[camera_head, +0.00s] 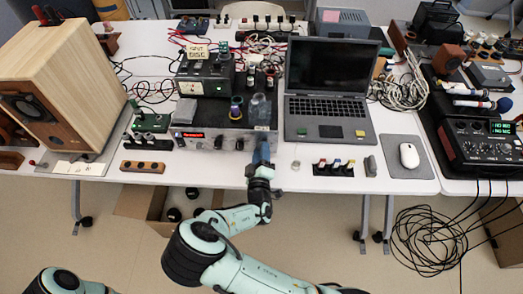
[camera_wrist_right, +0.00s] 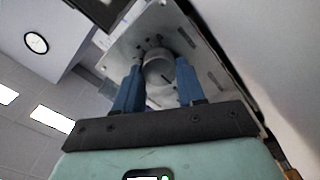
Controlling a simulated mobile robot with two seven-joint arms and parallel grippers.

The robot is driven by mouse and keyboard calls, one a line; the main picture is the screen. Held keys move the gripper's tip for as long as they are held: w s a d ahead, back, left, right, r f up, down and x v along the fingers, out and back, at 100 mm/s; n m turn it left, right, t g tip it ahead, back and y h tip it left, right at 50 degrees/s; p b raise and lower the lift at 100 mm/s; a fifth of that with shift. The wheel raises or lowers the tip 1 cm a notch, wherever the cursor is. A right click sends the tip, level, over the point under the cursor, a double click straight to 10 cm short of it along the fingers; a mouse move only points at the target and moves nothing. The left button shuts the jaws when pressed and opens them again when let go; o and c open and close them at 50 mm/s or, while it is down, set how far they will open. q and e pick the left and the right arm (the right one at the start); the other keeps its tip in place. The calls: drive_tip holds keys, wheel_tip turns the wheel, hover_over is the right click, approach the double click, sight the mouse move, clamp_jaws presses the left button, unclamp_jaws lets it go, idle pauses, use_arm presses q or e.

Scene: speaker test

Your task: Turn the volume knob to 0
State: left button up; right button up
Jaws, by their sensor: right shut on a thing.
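A silver amplifier (camera_head: 205,139) with a red display sits at the front edge of the white table, left of the laptop. My right gripper (camera_head: 262,152) reaches up to the right end of its front panel. In the right wrist view the blue fingers of my right gripper (camera_wrist_right: 160,75) are shut on a round silver volume knob (camera_wrist_right: 158,68), one finger on each side. The panel (camera_wrist_right: 203,62) shows tilted behind it. In the head view the gripper hides the knob, and its setting cannot be read. My left gripper is out of view.
The laptop (camera_head: 328,78) stands right of the amplifier, with a mouse (camera_head: 409,155) further right. A wooden speaker (camera_head: 60,85) stands at the left. A black device (camera_head: 208,75) and jars (camera_head: 236,108) sit on or behind the amplifier. Cables (camera_head: 430,240) lie on the floor.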

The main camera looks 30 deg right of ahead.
drive_tip(key=n+p, duration=0.1)
drive_tip(key=n, duration=0.3)
drive_tip(key=shift+a+n, duration=0.1)
drive_tip(key=shift+n, duration=0.2)
drive_tip(key=shift+f+n, duration=0.15)
drive_tip(key=shift+n, duration=2.05)
drive_tip(key=o, duration=1.1)
drive_tip(key=shift+c, duration=0.2)
